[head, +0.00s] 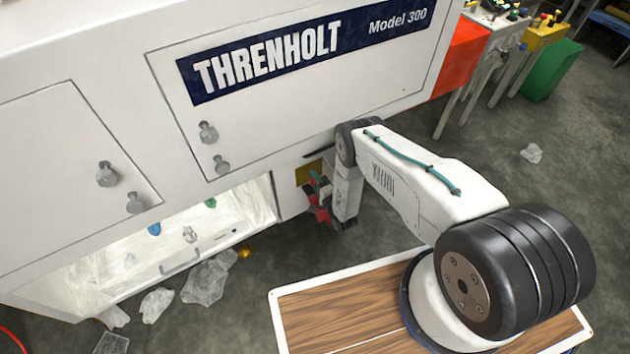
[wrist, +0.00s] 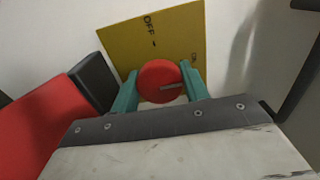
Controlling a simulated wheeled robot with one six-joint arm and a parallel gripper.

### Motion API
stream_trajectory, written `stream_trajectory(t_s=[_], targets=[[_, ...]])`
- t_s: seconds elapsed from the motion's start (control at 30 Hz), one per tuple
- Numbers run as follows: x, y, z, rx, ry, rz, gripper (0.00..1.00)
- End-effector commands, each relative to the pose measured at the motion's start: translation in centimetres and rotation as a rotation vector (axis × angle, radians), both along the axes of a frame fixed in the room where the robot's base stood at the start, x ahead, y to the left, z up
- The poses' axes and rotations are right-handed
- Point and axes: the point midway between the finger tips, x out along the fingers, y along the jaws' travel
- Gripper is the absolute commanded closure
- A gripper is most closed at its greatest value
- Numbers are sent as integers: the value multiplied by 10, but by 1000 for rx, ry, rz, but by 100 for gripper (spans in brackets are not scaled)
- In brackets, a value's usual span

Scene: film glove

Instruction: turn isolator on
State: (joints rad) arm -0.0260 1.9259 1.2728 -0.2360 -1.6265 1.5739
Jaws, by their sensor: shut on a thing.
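The isolator is a round red knob (wrist: 157,75) on a yellow plate (wrist: 172,40), seen in the wrist view. OFF is printed near the plate's top, and partly legible lettering, seemingly ON, is at its right. A grey mark on the knob's face points to the right in the picture, toward the side with that lettering. My gripper (wrist: 159,73) is shut on the knob, with one teal finger on each side. In the head view the plate (head: 307,173) shows low on the white machine, but my wrist hides the knob.
The white machine (head: 290,110) marked THRENHOLT Model 300 has an open lower bay with crumpled film at left. Film scraps (head: 208,278) lie on the floor. In the wrist view a red block (wrist: 45,125) and a dark block (wrist: 95,80) sit close to the left finger.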

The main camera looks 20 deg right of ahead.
Motion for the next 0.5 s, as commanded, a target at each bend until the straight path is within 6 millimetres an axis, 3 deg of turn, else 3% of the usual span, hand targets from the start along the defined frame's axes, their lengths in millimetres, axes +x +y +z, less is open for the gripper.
stream_trajectory(t_s=[0.17,0.2,0.27,0.5], targets=[[0,-1,-1,-1,2,-2,78],[0,-1,-1,-1,2,-2,49],[0,-1,-1,0,1,-2,33],[0,-1,0,-1,1,-1,33]])
